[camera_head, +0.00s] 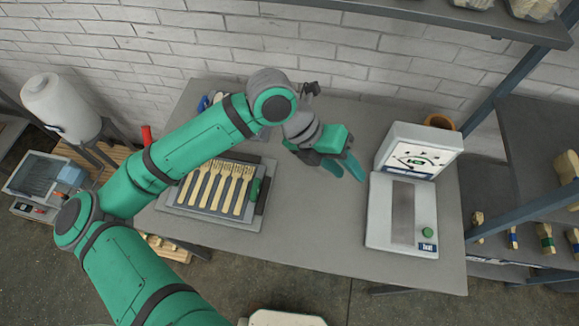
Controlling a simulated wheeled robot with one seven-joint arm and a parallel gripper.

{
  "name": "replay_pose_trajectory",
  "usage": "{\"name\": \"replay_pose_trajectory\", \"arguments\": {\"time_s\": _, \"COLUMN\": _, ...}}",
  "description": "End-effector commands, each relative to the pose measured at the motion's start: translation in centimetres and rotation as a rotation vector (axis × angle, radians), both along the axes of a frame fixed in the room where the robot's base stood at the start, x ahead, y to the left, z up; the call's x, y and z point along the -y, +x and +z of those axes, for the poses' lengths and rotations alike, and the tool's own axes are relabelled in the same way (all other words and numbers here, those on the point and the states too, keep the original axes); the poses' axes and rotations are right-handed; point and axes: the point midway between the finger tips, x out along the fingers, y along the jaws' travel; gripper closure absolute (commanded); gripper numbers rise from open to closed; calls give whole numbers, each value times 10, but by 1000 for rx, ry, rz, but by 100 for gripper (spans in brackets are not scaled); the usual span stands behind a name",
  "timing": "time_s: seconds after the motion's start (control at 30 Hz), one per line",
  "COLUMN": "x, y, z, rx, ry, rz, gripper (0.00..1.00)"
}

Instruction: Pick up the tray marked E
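A flat grey tray (208,214) lies on the left part of the grey table, with several wooden forks (217,187) side by side in it. A green and dark piece sits at its right edge. I cannot make out a letter E on it, and my arm covers part of its left and far side. My gripper (350,173) is to the right of the tray, over the middle of the table and apart from the tray. Its two teal fingers are spread with a gap between them, and nothing shows between them.
A white press machine (400,215) with a dial and green button stands on the table's right. Table (310,225) between tray and machine is clear. A shelf frame (505,215) with small wooden bundles stands at right. A white tank (62,105) and scale-like box (42,180) are at left.

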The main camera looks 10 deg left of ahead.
Motion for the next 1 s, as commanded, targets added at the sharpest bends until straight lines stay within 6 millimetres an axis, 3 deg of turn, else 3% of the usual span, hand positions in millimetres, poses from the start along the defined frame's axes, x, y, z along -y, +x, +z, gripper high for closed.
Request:
{"name": "replay_pose_trajectory", "arguments": {"time_s": 0.03, "x": -30, "y": 5, "z": -12, "rx": -1, "ry": 100, "rz": 36, "gripper": 64}}
{"name": "replay_pose_trajectory", "arguments": {"time_s": 0.2, "x": -122, "y": 10, "z": -39, "rx": -21, "ry": 382, "rz": 148, "gripper": 64}}
{"name": "replay_pose_trajectory", "arguments": {"time_s": 0.3, "x": -166, "y": 8, "z": -45, "rx": -33, "ry": 508, "rz": 200, "gripper": 64}}
{"name": "replay_pose_trajectory", "arguments": {"time_s": 0.4, "x": -197, "y": 6, "z": -47, "rx": -44, "ry": 593, "rz": 238, "gripper": 64}}
{"name": "replay_pose_trajectory", "arguments": {"time_s": 0.6, "x": -220, "y": 3, "z": -56, "rx": -52, "ry": 655, "rz": 265, "gripper": 64}}
{"name": "replay_pose_trajectory", "arguments": {"time_s": 0.83, "x": -220, "y": 2, "z": -89, "rx": -54, "ry": 654, "rz": 265, "gripper": 64}}
{"name": "replay_pose_trajectory", "arguments": {"time_s": 1.0, "x": -220, "y": 2, "z": -103, "rx": -52, "ry": 653, "rz": 264, "gripper": 64}}
